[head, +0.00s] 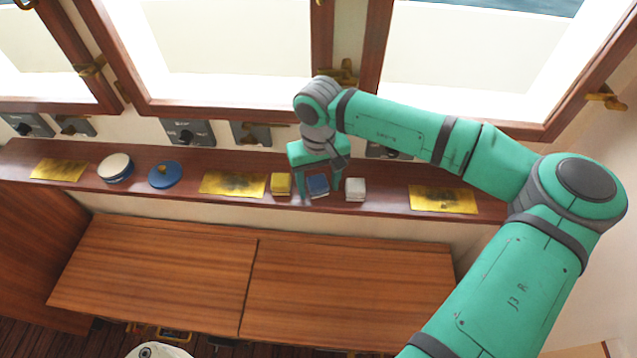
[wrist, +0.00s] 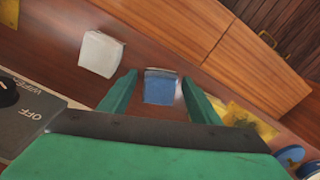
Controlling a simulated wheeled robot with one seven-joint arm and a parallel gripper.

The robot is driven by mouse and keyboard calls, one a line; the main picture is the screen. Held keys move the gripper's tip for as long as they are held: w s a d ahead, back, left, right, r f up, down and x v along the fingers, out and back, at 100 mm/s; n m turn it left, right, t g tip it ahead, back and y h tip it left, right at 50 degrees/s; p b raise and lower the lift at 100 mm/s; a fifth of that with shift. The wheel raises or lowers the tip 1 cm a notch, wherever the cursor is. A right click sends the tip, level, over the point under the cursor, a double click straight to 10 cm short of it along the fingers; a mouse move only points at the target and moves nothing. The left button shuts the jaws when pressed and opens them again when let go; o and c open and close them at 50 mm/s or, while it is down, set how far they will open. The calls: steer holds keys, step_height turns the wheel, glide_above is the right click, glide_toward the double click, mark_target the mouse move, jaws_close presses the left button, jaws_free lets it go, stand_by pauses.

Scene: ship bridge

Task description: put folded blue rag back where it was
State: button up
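The folded blue rag (head: 318,187) lies on the brown wooden shelf (head: 385,190), between a folded yellow cloth (head: 281,184) and a folded white cloth (head: 355,189). My gripper (head: 320,198) is above the rag, pointing down at it. In the wrist view the blue rag (wrist: 160,90) sits between the two fingertips of my gripper (wrist: 159,80), with a gap showing on each side. My gripper is open. The white cloth (wrist: 101,53) is left of the left finger there. The right finger partly hides yellow things behind it.
Brass plates (head: 233,184) (head: 443,199) (head: 60,170) lie along the shelf. A blue round lid (head: 165,174) and a white-topped round tin (head: 115,167) stand further left. Switch panels (head: 189,132) line the wall behind. Wooden cabinet tops (head: 345,290) lie below the shelf's front edge.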

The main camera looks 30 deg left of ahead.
mark_target(318, 184)
step_height(318, 184, up, 12)
steer(key=shift+r, duration=0.15)
stand_by(0.4)
steer(key=shift+s, duration=0.1)
